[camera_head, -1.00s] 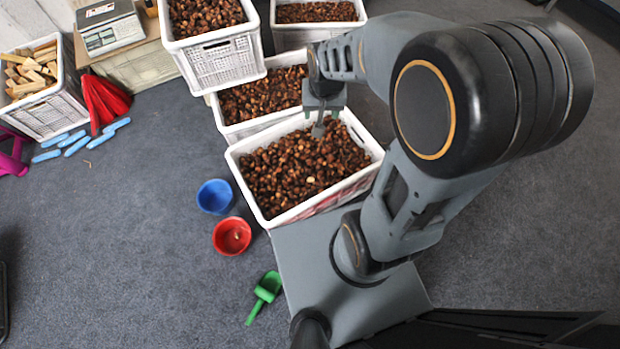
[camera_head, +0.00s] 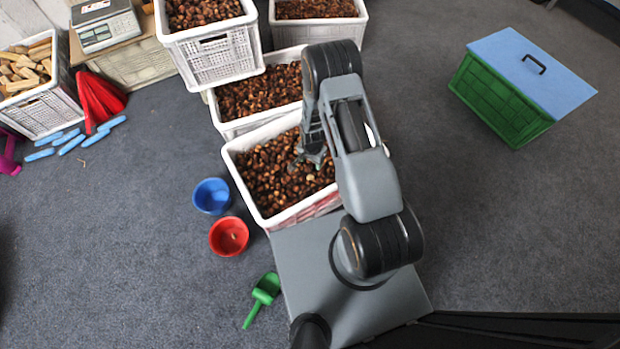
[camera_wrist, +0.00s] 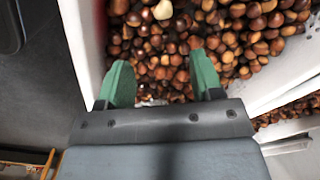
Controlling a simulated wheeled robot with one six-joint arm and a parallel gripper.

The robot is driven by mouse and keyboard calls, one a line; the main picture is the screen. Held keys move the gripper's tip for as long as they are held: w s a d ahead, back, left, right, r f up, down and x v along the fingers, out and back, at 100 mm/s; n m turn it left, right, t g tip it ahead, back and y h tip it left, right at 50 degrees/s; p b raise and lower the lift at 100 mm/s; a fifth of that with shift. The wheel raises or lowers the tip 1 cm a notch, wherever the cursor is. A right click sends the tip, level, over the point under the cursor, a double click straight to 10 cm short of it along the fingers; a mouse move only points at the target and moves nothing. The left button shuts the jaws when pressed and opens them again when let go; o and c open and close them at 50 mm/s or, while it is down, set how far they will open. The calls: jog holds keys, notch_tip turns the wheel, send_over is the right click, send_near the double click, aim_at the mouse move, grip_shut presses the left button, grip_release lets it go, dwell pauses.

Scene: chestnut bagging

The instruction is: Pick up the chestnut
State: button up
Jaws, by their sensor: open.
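Many brown chestnuts (camera_head: 268,178) fill the nearest white crate (camera_head: 243,202). My gripper (camera_head: 314,162) is at this crate, pointing down close over the chestnuts; the exact gap cannot be told. In the wrist view my gripper (camera_wrist: 160,82) shows two green fingers spread apart with no chestnut held between them. Chestnuts (camera_wrist: 235,40) lie beyond and between the fingers, and one pale cream chestnut (camera_wrist: 163,10) stands out near the top. The crate's white wall (camera_wrist: 83,45) is close to the left finger. My arm hides the crate's right part in the head view.
More chestnut crates (camera_head: 213,60) stand behind. A blue bowl (camera_head: 212,196), a red bowl (camera_head: 229,236) and a green scoop (camera_head: 263,294) lie left on the floor. A green box with a blue lid (camera_head: 530,75) stands at the right. A wood-filled crate (camera_head: 40,112) is far left.

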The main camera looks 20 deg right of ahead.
jog(key=b, duration=0.2)
send_over(311, 176)
notch_tip(311, 176, down, 7)
jog(key=shift+s+d+f, duration=0.1)
jog(key=shift+f, duration=0.1)
jog(key=shift+f+b, duration=1)
jog(key=shift+f, duration=1.6)
jog(key=c, duration=1)
jog(key=shift+o, duration=0.2)
jog(key=shift+r, duration=0.2)
